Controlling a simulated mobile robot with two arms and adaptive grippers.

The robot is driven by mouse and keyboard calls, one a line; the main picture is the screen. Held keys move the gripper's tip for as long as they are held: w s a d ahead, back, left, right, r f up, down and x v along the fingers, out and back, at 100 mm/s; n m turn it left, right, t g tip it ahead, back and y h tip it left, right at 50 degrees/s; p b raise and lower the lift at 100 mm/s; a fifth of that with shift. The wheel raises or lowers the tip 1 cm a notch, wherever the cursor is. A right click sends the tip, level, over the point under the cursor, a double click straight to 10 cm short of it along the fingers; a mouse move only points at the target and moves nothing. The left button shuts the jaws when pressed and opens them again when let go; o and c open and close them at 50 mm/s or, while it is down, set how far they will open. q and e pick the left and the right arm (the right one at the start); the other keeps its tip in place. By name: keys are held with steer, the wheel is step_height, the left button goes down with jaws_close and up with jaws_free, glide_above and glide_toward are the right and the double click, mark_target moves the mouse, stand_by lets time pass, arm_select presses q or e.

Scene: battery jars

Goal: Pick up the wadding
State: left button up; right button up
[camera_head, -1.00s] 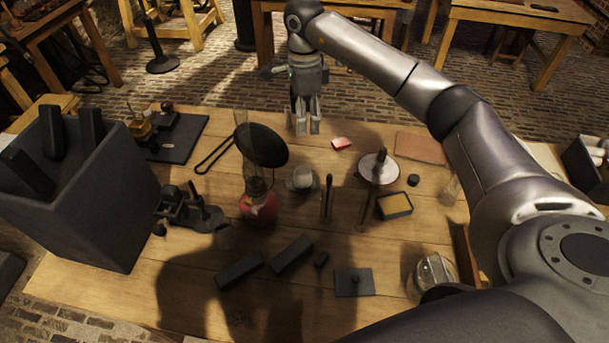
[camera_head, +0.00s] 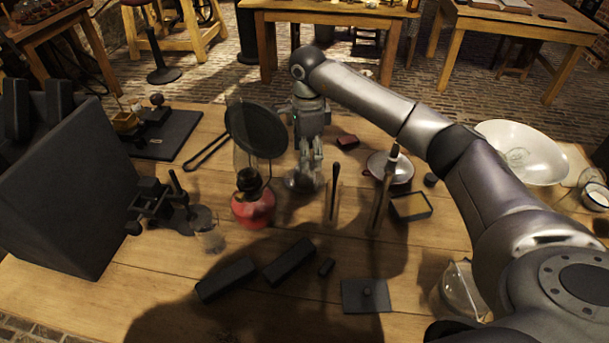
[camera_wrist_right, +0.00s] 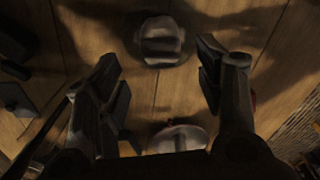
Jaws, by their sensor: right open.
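The likely wadding (camera_head: 301,181) is a pale lump in a small round dish on the wooden table, partly hidden by my gripper. In the right wrist view a pale rounded lump (camera_wrist_right: 160,38) sits on a round base, ahead of the gap between the fingers; it looks like the same thing. My right gripper (camera_head: 311,172) points down just over the dish in the head view. It is open, and its two fingers stand wide apart in the right wrist view (camera_wrist_right: 162,85). Nothing shows gripped. My left gripper is not in view.
A red lamp (camera_head: 252,208) and a dark round pan (camera_head: 256,128) stand just left of the gripper. A small red block (camera_head: 347,141) lies behind it. Right are a pale round plate (camera_head: 390,170) and a yellow-filled tray (camera_head: 411,207). Dark bars (camera_head: 289,261) lie in front.

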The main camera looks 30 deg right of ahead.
mark_target(304, 174)
steer(key=f, duration=0.4)
steer(key=f+p, duration=0.1)
steer(key=f, duration=0.2)
steer(key=shift+w+a+f, duration=0.1)
steer(key=shift+w+a, duration=0.1)
steer(key=shift+a, duration=0.1)
steer(key=c, duration=0.8)
